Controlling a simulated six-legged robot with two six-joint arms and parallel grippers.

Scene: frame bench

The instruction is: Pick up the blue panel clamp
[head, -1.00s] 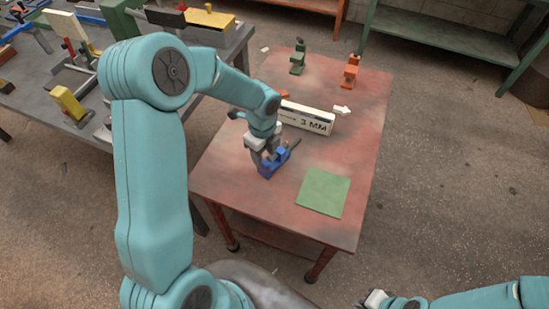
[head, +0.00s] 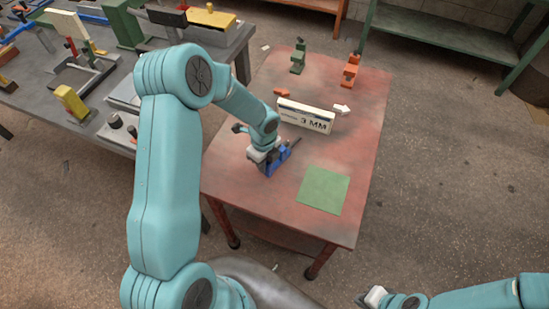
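The blue panel clamp (head: 272,169) sits on the red table, left of the green square, with its dark rod pointing up to the right. My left gripper (head: 264,161) is down at the clamp from above, on its left side. Its fingers overlap the clamp and are mostly hidden, so I cannot tell whether they are closed on it. My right gripper (head: 368,299) is low at the bottom edge, well away from the table top, and its fingers are too small to judge.
A white "3 MM" block (head: 306,117) stands behind the clamp. A green clamp (head: 298,58) and an orange clamp (head: 351,70) stand at the back. A green square (head: 323,189) lies at the front right. A cluttered grey bench (head: 30,95) is at the left.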

